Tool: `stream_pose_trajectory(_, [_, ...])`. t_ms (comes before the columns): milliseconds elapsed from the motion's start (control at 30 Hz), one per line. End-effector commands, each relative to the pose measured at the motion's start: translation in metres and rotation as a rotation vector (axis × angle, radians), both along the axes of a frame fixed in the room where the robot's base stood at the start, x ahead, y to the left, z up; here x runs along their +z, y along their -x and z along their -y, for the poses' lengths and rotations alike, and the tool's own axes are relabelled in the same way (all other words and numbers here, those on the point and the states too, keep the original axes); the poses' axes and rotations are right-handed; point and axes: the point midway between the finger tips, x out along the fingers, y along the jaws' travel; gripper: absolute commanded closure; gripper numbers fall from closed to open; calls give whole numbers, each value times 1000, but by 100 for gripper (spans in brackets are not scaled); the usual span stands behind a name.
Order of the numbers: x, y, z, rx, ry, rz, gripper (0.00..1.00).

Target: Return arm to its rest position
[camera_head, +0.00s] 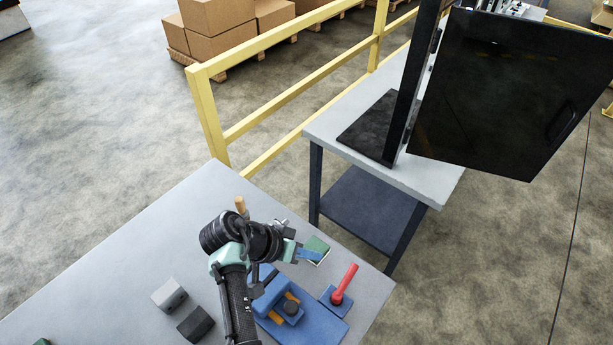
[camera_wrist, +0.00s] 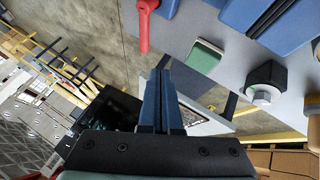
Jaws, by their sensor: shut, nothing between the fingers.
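My gripper (camera_head: 309,255) is at the end of my bent arm, above the grey table (camera_head: 120,255) near its far right edge. In the wrist view its two blue fingers (camera_wrist: 162,100) lie together with nothing between them. In the head view the fingers are close to a green-topped block (camera_head: 318,247) on the table; whether they touch it is unclear there. The wrist view shows the same green block (camera_wrist: 205,55) off to the right of the fingertips. Parts of the tabletop are hidden behind my arm.
A red handle (camera_head: 345,283) rises from a blue base right of my arm, beside a blue fixture (camera_head: 308,325). Light grey (camera_head: 168,294) and dark (camera_head: 195,324) blocks lie left. Beyond stand a yellow railing (camera_head: 300,90) and a bench (camera_head: 420,175) with a black cabinet door (camera_head: 500,85).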

Motion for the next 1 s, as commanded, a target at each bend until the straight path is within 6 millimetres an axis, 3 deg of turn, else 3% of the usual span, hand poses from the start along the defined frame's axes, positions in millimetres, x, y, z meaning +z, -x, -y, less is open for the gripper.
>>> stream_pose_trajectory(167, [-1, 0, 0, -2, 0, 0, 100])
stream_pose_trajectory(233, [7, -10, -2, 16, -23, 35, 100])
stream_pose_trajectory(367, [51, -52, -11, 111, -114, 197, 100])
stream_pose_trajectory(467, [113, -90, -19, 224, -183, 393, 100])
stream_pose_trajectory(500, [142, -102, -21, 271, -200, 476, 100])
stream_pose_trajectory(667, [264, -123, -24, 443, -214, 802, 100])
stream_pose_trajectory(767, [341, -114, -23, 537, -183, 1004, 100])
stream_pose_trajectory(867, [414, -91, -20, 620, -127, 1200, 100])
stream_pose_trajectory(1000, [506, -37, -15, 718, -16, 1464, 100])
